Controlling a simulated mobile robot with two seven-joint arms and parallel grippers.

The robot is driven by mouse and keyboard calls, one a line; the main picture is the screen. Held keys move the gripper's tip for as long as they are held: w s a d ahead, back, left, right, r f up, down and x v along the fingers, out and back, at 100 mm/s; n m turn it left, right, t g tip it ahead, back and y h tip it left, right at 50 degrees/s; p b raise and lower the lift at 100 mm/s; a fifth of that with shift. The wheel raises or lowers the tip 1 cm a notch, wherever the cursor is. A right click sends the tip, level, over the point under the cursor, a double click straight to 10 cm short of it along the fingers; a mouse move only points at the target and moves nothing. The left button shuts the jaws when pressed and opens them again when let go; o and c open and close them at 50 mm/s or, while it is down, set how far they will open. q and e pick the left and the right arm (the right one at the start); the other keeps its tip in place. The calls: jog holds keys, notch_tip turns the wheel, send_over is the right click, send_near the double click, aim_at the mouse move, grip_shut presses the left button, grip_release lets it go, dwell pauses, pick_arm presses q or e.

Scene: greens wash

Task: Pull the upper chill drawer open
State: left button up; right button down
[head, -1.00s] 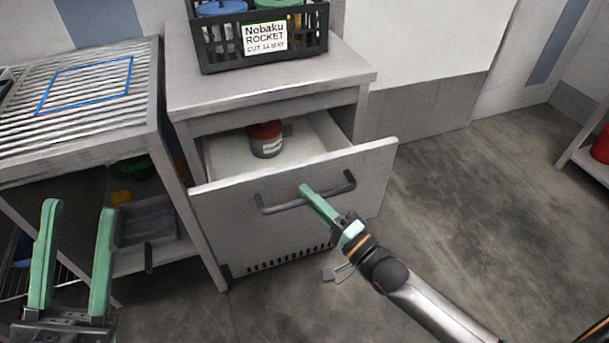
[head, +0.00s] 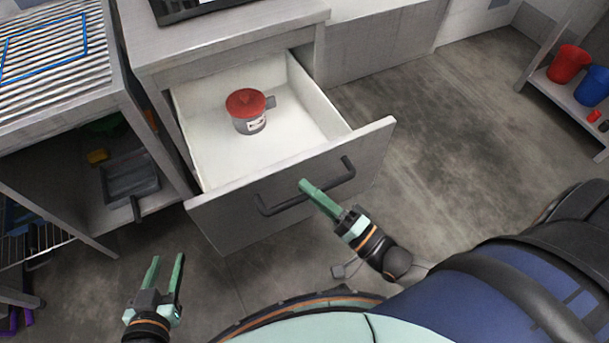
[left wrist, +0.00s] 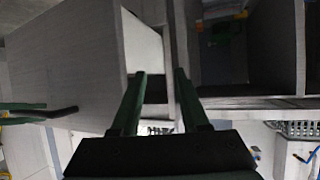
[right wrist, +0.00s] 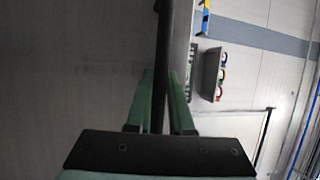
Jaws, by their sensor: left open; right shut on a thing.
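The upper chill drawer (head: 230,222) stands well out of its cabinet in the head view, with its pale inside showing. A dark bar handle (head: 285,205) runs across its front. My right gripper (head: 306,186) is shut on this handle; in the right wrist view the handle (right wrist: 164,60) passes between the two green fingers (right wrist: 160,100). My left gripper (head: 168,270) is open and empty, low at the left, apart from the drawer. A container with a red lid (head: 246,104) and a side handle sits inside the drawer.
A slatted rack table (head: 60,75) stands at the left, with a grey tray (head: 130,178) on its lower shelf. A shelf at the far right holds a red bucket (head: 569,64) and a blue one (head: 592,86). The floor right of the drawer is clear.

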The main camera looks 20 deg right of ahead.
pick_arm(q)
jog(key=shift+s+f+g, duration=0.35)
jog(key=shift+f+g, duration=0.05)
jog(key=shift+f, duration=0.2)
pick_arm(e)
jog(key=shift+s, duration=0.3)
jog(key=c, duration=0.8)
grip_release()
jog(key=shift+s, duration=0.1)
pick_arm(q)
jog(key=shift+g, duration=0.8)
jog(key=s+f, duration=0.2)
jog(key=f, duration=0.1)
jog(key=shift+s+d+p, duration=0.1)
jog(key=shift+s+p, duration=0.2)
pick_arm(e)
jog(key=v, duration=1.2)
jog(key=shift+d, duration=0.2)
pick_arm(q)
jog(key=shift+w+r, duration=0.15)
jog(key=shift+w, duration=0.1)
pick_arm(e)
jog(key=shift+s, duration=0.2)
